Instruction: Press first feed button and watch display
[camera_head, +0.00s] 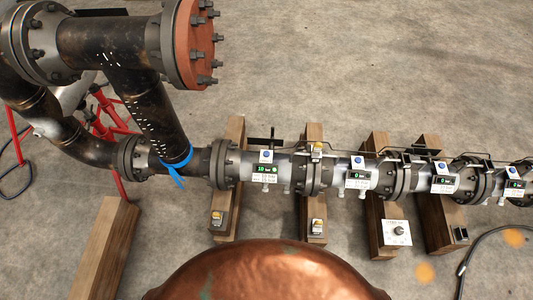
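A spool line of flanged grey pipe (292,170) runs across the middle to the right edge. It carries several small displays. The leftmost display (267,168) appears to read 10 bar. The second display (359,175) appears to read 0 bar, and the third display (443,180) and fourth display (515,184) also seem to show 0. A round blue disc (266,156) sits above the leftmost display. Small box fittings lie on the beams, one on the left beam (217,219) and one on the second beam (318,226). I cannot tell which part is the feed button. Neither gripper is in view.
Wooden beams (232,190) support the line. A white panel with a dark knob (397,231) lies on the third beam. A dark pipe with a red-brown end flange (194,45) rises at upper left near red stands (104,112). A black cable (480,245) lies at lower right.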

